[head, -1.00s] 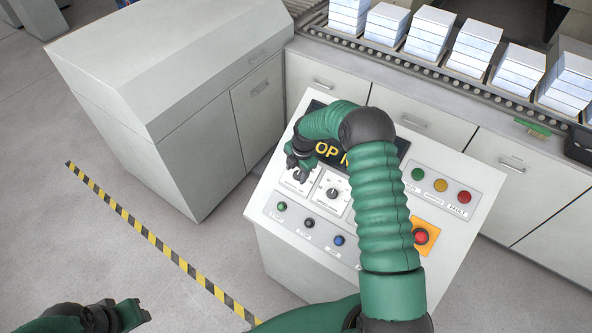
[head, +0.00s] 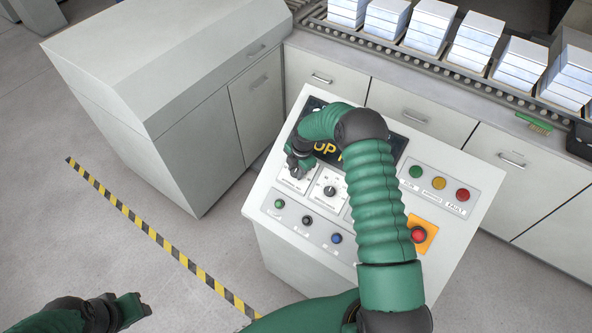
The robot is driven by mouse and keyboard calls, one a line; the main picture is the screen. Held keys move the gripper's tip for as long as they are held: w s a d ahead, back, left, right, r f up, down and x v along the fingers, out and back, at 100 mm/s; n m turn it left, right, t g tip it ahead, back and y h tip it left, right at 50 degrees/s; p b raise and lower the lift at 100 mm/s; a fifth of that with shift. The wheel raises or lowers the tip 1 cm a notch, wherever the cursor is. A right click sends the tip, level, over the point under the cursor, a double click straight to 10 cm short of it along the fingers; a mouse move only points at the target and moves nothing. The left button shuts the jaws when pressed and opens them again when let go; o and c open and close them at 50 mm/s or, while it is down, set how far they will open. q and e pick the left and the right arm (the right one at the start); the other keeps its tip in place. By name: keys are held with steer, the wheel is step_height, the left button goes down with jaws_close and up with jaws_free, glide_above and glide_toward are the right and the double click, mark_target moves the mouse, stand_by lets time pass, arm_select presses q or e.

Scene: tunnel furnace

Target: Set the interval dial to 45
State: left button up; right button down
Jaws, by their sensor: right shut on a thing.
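The control panel (head: 462,165) is a slanted white console with a dark display (head: 394,147). My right gripper (head: 296,172) is at the leftmost dial, at the panel's upper left, and is shut on it. The dial's knob is hidden by the gripper, so its pointer cannot be read. The small label below that dial (head: 290,188) is too small to read surely. A second dial (head: 330,191) with a dark knob sits just right of it, apart from the gripper. My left gripper (head: 135,308) is at the lower left above the floor, far from the panel.
Green, black and blue buttons line the panel's lower left, and a red button (head: 419,235) sits on an orange plate. Indicator lamps (head: 439,183) are at the right. A grey cabinet (head: 170,80) stands left. A conveyor with white stacks (head: 475,40) runs behind.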

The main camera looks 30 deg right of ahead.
steer(key=shift+s+f, duration=0.1)
steer(key=shift+f, duration=0.05)
steer(key=m+b, duration=0.1)
steer(key=m+t+b, duration=0.2)
steer(key=b, duration=0.1)
steer(key=shift+s+a+f+m, duration=0.15)
steer(key=shift+s+f+m, duration=0.1)
steer(key=shift+f+m, duration=0.05)
steer(key=m+t+b, duration=0.1)
steer(key=m+b, duration=0.1)
steer(key=b, duration=0.1)
steer(key=m+t+h+b, duration=0.1)
steer(key=m+b, duration=0.1)
steer(key=b, duration=0.1)
steer(key=m+t+h+b, duration=0.1)
steer(key=m+b, duration=0.1)
steer(key=b, duration=0.1)
steer(key=shift+s+a+f+m+t, duration=0.15)
steer(key=shift+a+m+t, duration=0.15)
steer(key=shift+t, duration=0.1)
steer(key=shift+m+t+h+b, duration=0.3)
steer(key=shift+m+b, duration=0.3)
steer(key=shift+b, duration=0.2)
steer(key=shift+r+m, duration=0.25)
steer(key=shift+m, duration=0.05)
steer(key=c, duration=1.3)
jaws_free()
steer(key=o, duration=0.3)
